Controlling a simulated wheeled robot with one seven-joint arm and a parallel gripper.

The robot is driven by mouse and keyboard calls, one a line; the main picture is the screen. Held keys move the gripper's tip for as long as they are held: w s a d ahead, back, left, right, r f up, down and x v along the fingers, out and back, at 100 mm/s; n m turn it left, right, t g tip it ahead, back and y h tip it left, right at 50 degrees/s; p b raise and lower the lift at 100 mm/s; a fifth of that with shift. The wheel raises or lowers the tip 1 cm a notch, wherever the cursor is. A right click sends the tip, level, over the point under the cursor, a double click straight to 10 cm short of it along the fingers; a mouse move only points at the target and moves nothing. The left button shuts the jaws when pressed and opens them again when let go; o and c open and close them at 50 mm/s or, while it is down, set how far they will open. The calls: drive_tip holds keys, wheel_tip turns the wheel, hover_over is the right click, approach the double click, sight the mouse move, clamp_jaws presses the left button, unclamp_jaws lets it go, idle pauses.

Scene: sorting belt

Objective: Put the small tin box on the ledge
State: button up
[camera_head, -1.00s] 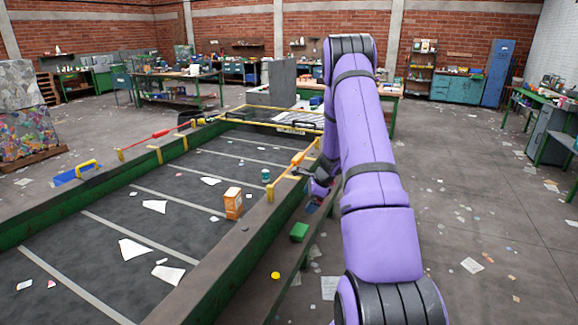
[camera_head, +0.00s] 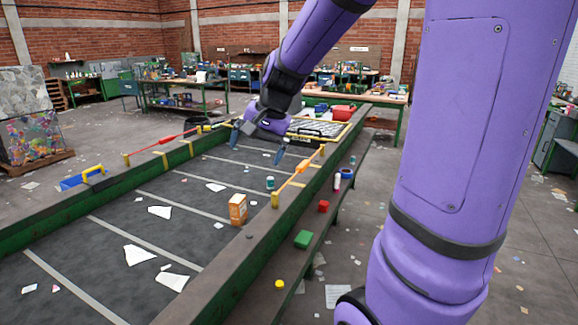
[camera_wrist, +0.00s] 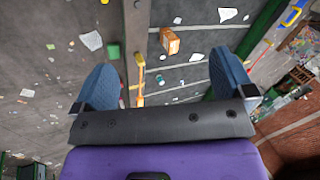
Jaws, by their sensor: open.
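An orange box (camera_head: 238,209) stands upright on the dark belt (camera_head: 190,235) near its right rail; it also shows in the wrist view (camera_wrist: 170,40). I cannot tell whether it is the small tin box. A teal can (camera_head: 270,182) stands farther along the belt and shows in the wrist view (camera_wrist: 160,80). The ledge (camera_head: 318,268) runs low along the belt's right outer side. On it lie a green block (camera_head: 303,239) and a red block (camera_head: 323,206). My gripper (camera_head: 257,148) is open and empty above the far part of the belt, its blue fingers (camera_wrist: 163,62) wide apart.
Orange-red bars (camera_head: 300,172) stand at both belt edges. A white bottle (camera_head: 337,182), a blue roll (camera_head: 347,173) and a yellow piece (camera_head: 279,284) are also on the ledge. White scraps (camera_head: 139,256) litter the belt. A red container (camera_head: 343,113) is at the far end.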

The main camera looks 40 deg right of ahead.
drive_tip(key=s+a+r+n, duration=0.1)
drive_tip(key=s+a+n, duration=0.1)
drive_tip(key=s, duration=0.4)
drive_tip(key=s+a+r+n+h, duration=0.1)
drive_tip(key=s+a+r+n, duration=0.1)
drive_tip(key=s, duration=0.5)
drive_tip(key=s+a+r+n+t+h, duration=0.1)
drive_tip(key=s+a+n, duration=0.3)
drive_tip(key=s, duration=0.3)
drive_tip(key=shift+a+r+n, duration=0.25)
drive_tip(key=shift+r+n, duration=0.05)
drive_tip(key=shift+n, duration=0.5)
